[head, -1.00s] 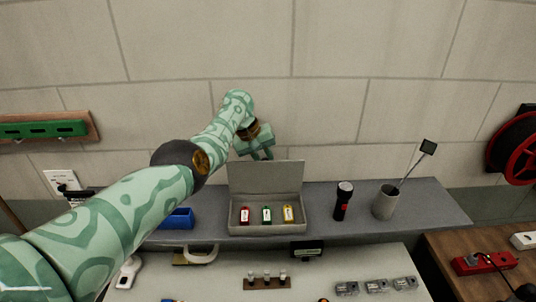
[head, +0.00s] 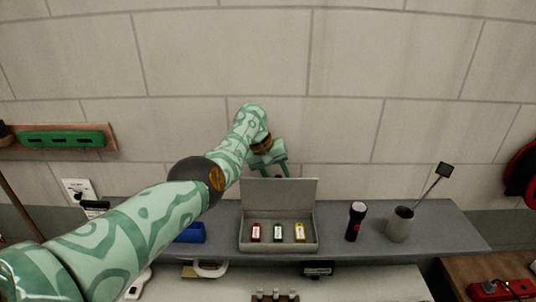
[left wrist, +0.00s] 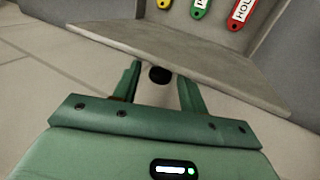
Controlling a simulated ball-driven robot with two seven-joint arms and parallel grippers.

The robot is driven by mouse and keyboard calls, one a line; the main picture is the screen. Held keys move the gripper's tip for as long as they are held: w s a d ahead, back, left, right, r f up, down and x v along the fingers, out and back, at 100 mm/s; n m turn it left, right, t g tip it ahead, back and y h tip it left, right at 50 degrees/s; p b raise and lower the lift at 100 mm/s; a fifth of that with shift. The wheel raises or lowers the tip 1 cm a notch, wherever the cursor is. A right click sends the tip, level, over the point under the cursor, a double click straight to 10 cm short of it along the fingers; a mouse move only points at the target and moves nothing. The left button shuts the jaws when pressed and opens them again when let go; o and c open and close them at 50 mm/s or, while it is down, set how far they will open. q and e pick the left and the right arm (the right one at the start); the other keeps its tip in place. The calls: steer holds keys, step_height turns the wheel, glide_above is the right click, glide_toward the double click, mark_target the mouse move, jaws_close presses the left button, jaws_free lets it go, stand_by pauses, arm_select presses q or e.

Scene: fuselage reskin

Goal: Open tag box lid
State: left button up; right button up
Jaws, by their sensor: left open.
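The grey tag box (head: 278,246) sits on the shelf with its lid (head: 279,195) standing upright at the back, so the box is open. Inside lie a red tag (head: 255,232), a green tag (head: 278,232) and a yellow tag (head: 299,231). My left gripper (head: 269,170) is behind and above the lid's top edge. In the left wrist view its two fingers (left wrist: 160,88) are apart near the lid (left wrist: 180,58), with nothing held between them. I cannot tell whether a finger touches the lid. My right gripper is not in view.
A black flashlight (head: 355,222) and a grey cup (head: 399,226) holding a mirror-like tool (head: 437,178) stand right of the box. A blue bin (head: 190,233) is left of it. The grey shelf (head: 450,228) is clear at its right end. The block wall (head: 340,120) is close behind.

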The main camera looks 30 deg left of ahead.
arm_select(q)
steer(key=shift+p+v, duration=0.55)
steer(key=shift+v, duration=0.65)
steer(key=v, duration=1.2)
steer(key=shift+r+b, duration=0.2)
steer(key=shift+b, duration=0.15)
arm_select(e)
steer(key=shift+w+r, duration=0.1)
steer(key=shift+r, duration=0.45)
arm_select(q)
steer(key=shift+s+a, duration=0.1)
